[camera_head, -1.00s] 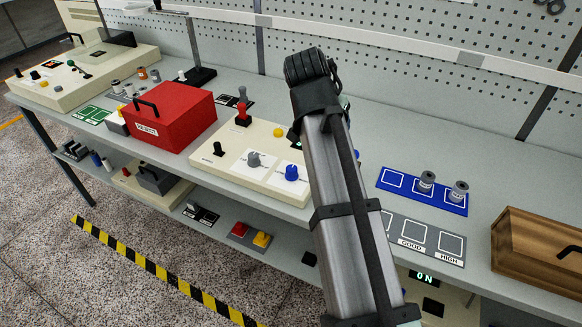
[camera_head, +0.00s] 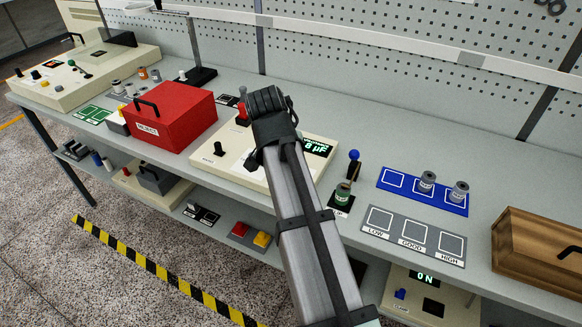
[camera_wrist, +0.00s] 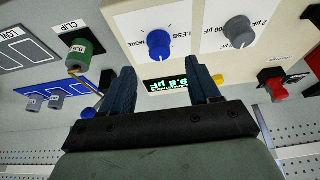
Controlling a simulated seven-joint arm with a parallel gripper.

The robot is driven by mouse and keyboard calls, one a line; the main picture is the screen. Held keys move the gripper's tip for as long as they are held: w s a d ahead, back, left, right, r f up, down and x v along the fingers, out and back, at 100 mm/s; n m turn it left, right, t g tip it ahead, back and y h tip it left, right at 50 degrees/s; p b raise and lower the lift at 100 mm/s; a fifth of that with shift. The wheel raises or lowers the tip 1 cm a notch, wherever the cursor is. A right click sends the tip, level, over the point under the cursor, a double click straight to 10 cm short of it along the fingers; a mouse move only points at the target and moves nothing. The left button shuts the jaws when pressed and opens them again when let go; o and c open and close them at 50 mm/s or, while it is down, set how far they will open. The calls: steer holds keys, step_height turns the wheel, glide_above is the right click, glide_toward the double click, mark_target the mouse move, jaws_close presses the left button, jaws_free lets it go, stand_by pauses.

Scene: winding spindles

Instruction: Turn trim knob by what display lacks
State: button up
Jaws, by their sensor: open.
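The blue trim knob (camera_wrist: 159,43) shows in the wrist view on a white plate marked MORE and LESS. My gripper (camera_wrist: 163,82) is open, with its two dark fingers apart and empty. The knob appears just beyond the fingertips, in line with the gap; I see no contact. The lit display (camera_wrist: 168,84) shows between the fingers, upside down. In the head view the display (camera_head: 317,147) ends in 8 µF, its left part hidden by my arm. The arm also hides the knob and fingertips there.
A grey selector knob (camera_wrist: 238,32) sits beside the trim knob. A green can (camera_head: 342,194) stands at the clip, near a blue-topped lever (camera_head: 354,157). A red reject box (camera_head: 170,115) is left of the tester (camera_head: 240,172). A blue tray (camera_head: 399,192) holds two grey cans.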

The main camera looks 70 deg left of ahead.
steer(key=x, duration=0.6)
steer(key=shift+w+a+f, duration=0.1)
steer(key=shift+f, duration=0.1)
steer(key=c, duration=1)
